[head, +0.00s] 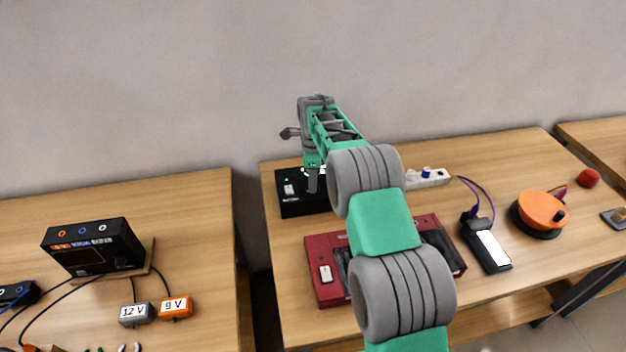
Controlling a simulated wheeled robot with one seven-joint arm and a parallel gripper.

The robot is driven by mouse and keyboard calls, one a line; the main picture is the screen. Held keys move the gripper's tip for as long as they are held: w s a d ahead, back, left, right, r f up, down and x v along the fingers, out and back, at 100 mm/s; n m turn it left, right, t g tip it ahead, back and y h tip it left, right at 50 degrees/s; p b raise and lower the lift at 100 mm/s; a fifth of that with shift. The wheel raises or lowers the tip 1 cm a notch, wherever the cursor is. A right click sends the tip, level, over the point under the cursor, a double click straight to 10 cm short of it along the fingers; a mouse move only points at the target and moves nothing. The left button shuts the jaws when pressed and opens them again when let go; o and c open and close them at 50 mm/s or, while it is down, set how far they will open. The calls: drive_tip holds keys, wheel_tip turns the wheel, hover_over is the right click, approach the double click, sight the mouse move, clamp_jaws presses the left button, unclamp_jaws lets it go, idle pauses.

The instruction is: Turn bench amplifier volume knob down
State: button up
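A black box (300,207) with a white switch, small green lights and light lettering stands at the back left of the right-hand table; it may be the bench amplifier. My gripper (312,186) points down at the top of this box, with its fingertips at or just above it. The knob cannot be made out; my gripper and arm cover part of the box. I cannot tell whether the fingers are open or hold anything. A red device (325,290) with a white switch lies in front of the box, its middle hidden by my arm.
A white power strip (434,178), a black device with a white label (489,248), an orange round object (541,210) and a red knob-like object (588,177) lie to the right. On the left table (190,225) stands a black instrument (95,247). A gap separates the tables.

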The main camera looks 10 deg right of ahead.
clamp_jaws()
idle(0.5)
drive_tip(key=n+b, duration=0.1)
drive_tip(key=n, duration=0.5)
drive_tip(key=shift+n, duration=0.3)
drive_tip(key=n, duration=0.3)
drive_tip(key=shift+n+b, duration=0.3)
drive_tip(key=n, duration=0.3)
drive_tip(key=shift+n, duration=0.3)
drive_tip(key=n, duration=1.3)
drive_tip(key=shift+n, duration=0.4)
